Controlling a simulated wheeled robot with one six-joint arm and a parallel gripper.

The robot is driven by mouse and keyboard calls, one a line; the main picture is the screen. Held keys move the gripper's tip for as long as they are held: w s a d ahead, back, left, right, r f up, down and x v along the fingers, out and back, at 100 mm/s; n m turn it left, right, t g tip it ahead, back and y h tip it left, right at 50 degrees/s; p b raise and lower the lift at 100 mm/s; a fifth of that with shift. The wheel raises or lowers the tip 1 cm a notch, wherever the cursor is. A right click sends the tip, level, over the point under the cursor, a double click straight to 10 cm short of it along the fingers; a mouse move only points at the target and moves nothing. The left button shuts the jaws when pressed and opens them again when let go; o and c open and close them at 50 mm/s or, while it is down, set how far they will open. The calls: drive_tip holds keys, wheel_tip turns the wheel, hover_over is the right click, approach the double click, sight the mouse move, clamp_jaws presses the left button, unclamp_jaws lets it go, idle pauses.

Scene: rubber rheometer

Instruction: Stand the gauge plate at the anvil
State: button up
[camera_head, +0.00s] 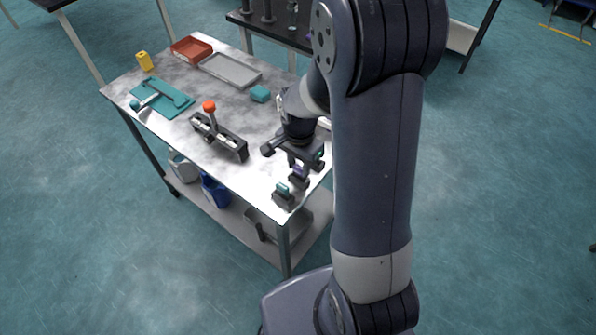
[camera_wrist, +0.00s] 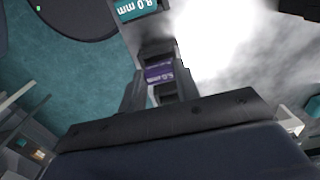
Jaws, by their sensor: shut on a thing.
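A gauge plate with a purple label (camera_head: 299,172) is at the near right corner of the table. In the wrist view the purple-labelled plate (camera_wrist: 158,74) sits between my fingers, its text small and upside down. My gripper (camera_head: 300,163) points down and is shut on it; the fingers also show in the wrist view (camera_wrist: 160,88). I cannot tell whether the plate touches its dark stand. A plate with a teal label reading 8.0 mm (camera_wrist: 137,8) stands beside it, nearer the corner in the head view (camera_head: 283,188). I cannot identify the anvil for certain; a dark bench device with an orange-knobbed lever (camera_head: 219,135) stands mid-table.
The pale worktop (camera_head: 160,72) also carries a teal mat with a grey tool (camera_head: 165,97), a yellow cylinder (camera_head: 144,61), a red tray (camera_head: 190,50), a grey tray (camera_head: 230,69) and a teal block (camera_head: 260,94). My arm hides the table's right side.

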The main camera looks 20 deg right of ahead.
sight(299, 167)
drive_tip(key=shift+r+p, duration=2.65)
drive_tip(key=shift+r, duration=0.85)
